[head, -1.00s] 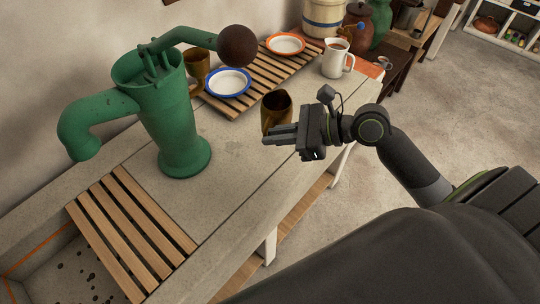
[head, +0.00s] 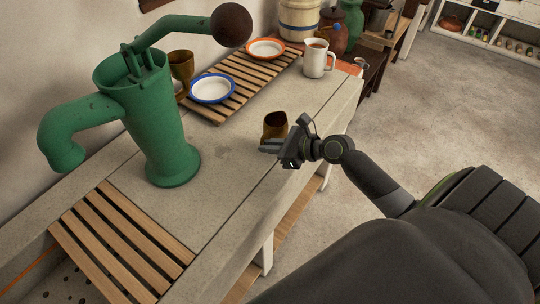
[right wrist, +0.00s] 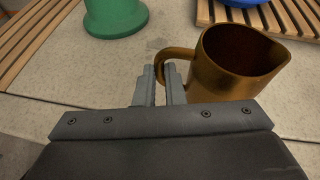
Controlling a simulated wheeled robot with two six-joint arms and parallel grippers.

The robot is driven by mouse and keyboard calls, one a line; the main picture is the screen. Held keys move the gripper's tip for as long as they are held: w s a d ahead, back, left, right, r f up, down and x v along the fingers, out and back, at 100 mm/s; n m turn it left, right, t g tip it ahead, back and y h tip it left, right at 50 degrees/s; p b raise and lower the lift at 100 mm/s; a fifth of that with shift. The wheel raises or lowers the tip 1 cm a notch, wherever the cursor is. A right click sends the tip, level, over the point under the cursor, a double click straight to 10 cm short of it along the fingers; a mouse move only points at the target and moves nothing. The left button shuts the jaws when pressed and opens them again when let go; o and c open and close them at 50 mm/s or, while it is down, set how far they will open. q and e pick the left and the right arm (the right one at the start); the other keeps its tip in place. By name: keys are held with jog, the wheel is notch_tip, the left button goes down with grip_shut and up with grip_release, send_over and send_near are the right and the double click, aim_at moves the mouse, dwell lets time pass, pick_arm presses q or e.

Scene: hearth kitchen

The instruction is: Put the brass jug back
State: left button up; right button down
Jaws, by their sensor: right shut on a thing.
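The brass jug (head: 275,125) is over the stone counter, near its front edge, in the head view. In the right wrist view the jug (right wrist: 238,70) looks upright, its handle at the left and its spout at the right. My right gripper (head: 270,147) is shut on the jug's handle; its two fingers (right wrist: 160,88) show at the handle in the wrist view. The jug's base is partly hidden by the gripper, so I cannot tell whether it touches the counter. My left gripper is not in view.
A green pump (head: 165,130) stands left. A slatted rack (head: 245,88) bears a blue-rimmed plate (head: 212,88) and an orange-rimmed plate (head: 265,48). Another brass vessel (head: 181,66) stands behind the pump. A white jug (head: 315,60) stands at the back right. Bare counter surrounds the held jug.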

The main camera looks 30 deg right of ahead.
jog(key=shift+f+b, duration=0.35)
jog(key=shift+f, duration=1.5)
jog(key=shift+f, duration=0.1)
jog(key=c, duration=1.5)
grip_release()
jog(key=shift+b+v, duration=0.35)
jog(key=shift+v, duration=5.65)
